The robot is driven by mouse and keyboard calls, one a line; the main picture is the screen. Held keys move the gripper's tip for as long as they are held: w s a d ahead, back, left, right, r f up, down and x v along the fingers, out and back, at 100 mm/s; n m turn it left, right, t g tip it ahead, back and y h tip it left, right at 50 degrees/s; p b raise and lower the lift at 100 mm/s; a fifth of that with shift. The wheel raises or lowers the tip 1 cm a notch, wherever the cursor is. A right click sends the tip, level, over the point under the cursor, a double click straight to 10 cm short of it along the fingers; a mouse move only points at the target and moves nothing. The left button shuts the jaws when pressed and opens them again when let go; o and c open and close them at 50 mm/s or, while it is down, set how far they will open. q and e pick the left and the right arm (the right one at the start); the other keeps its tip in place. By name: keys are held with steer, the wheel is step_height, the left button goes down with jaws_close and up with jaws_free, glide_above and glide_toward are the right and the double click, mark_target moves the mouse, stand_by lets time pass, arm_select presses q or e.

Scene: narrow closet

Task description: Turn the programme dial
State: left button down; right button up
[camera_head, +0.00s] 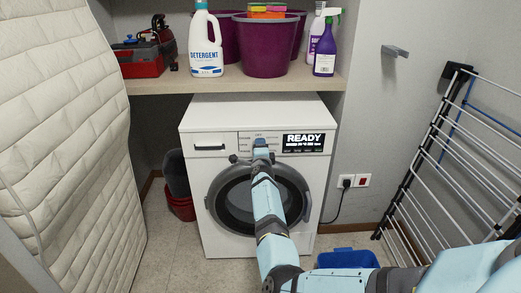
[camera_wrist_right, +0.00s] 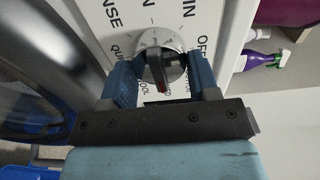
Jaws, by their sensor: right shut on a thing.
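The washing machine (camera_head: 205,165) stands under the shelf, white, with a round dark door and a display reading READY. The programme dial (camera_wrist_right: 163,57) is a silver knob with a dark grip bar, ringed by printed labels, in the right wrist view. My right gripper (camera_wrist_right: 164,80) has its two blue fingers on either side of the dial and is shut on it. In the head view my right gripper (camera_head: 261,147) is at the control panel and hides the dial. My left gripper is not in view.
A shelf (camera_head: 160,86) above holds a detergent bottle (camera_head: 206,45), a purple bucket (camera_head: 272,50) and a spray bottle (camera_head: 325,50). A drying rack (camera_head: 450,160) leans at the right. A quilted mattress (camera_head: 70,140) stands at the left. A blue bin (camera_head: 347,258) is on the floor.

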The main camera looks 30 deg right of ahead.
stand_by(0.3)
steer(key=o, duration=0.7)
steer(key=shift+o, duration=0.9)
steer(key=shift+s+a, duration=0.1)
